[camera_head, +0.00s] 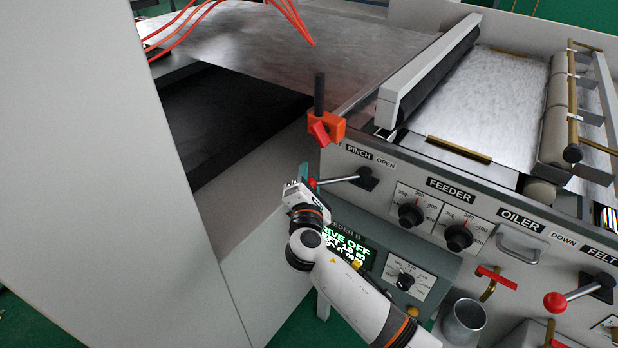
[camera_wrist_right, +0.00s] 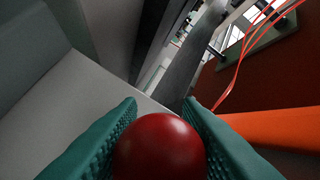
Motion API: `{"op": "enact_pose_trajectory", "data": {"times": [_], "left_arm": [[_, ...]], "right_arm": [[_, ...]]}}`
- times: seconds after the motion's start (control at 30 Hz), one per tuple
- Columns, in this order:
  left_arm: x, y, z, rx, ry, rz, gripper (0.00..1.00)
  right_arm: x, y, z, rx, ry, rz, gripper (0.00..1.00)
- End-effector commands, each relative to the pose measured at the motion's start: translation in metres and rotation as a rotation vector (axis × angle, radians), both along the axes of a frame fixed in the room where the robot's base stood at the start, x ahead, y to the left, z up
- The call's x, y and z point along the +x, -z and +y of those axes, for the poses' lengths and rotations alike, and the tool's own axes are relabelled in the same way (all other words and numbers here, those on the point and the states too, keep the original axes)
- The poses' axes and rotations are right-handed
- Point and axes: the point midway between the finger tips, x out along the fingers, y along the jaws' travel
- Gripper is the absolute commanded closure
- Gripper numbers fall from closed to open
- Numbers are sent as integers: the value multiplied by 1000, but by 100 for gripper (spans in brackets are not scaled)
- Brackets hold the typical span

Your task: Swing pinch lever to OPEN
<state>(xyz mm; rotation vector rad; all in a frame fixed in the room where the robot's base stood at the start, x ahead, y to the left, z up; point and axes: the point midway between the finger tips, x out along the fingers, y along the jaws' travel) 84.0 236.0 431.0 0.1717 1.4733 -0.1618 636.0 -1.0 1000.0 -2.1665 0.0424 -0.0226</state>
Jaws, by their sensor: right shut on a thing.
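The pinch lever (camera_head: 343,180) is a metal rod from a dark pivot block (camera_head: 368,178) on the machine's front panel. It points left, nearly level, below the PINCH label (camera_head: 359,152) and the OPEN label (camera_head: 386,163). A word left of PINCH is mostly hidden. My right gripper (camera_head: 308,182) is shut on the lever's red knob (camera_head: 312,183). In the right wrist view the red knob (camera_wrist_right: 160,148) sits between the teal finger pads. My left gripper is not in view.
An orange clamp (camera_head: 326,128) with a dark post stands just above the lever at the panel corner. Feeder dials (camera_head: 411,214) lie below right. A second red-knobbed lever (camera_head: 556,301) and a metal cup (camera_head: 465,322) are farther right. A grey cabinet wall (camera_head: 80,130) fills the left.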

Motion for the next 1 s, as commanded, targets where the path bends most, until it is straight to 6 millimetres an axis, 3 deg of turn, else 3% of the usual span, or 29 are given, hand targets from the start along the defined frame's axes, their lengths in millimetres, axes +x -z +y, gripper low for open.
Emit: {"op": "enact_pose_trajectory", "data": {"times": [0.47, 0.73, 1.0], "left_arm": [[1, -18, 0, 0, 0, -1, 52], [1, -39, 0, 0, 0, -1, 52], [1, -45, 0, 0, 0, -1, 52]], "right_arm": [[-16, -2, -4, -3, -120, 3, 100], [-44, -1, -14, -6, -347, 5, 100], [-71, 2, -32, -7, -602, 7, 100]]}}
